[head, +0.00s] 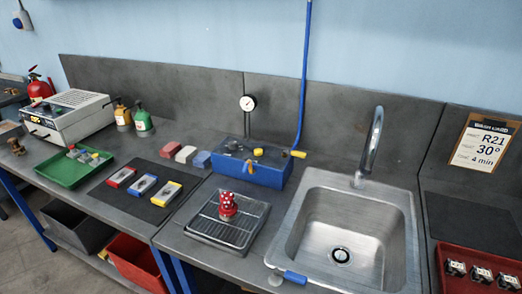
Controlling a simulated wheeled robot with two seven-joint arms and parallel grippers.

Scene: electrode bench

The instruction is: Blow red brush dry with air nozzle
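A red piece with white dots (228,205), which looks like the red brush, stands upright on a metal drip tray (205,234) left of the sink. A blue hose (303,85) runs down the wall to a yellow-tipped piece (298,154), perhaps the air nozzle, at the right end of a blue box (262,174). A blue-handled item with a pale end (292,277) lies at the sink's front edge; I cannot tell what it is. Neither of my grippers shows in the head view.
The steel sink (408,235) with its tall faucet (374,140) is right of the drip tray. A dark mat (107,194) with several small cases, a green tray (50,174) and bottles are left. A red tray (450,284) is far right. The space above the drip tray is clear.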

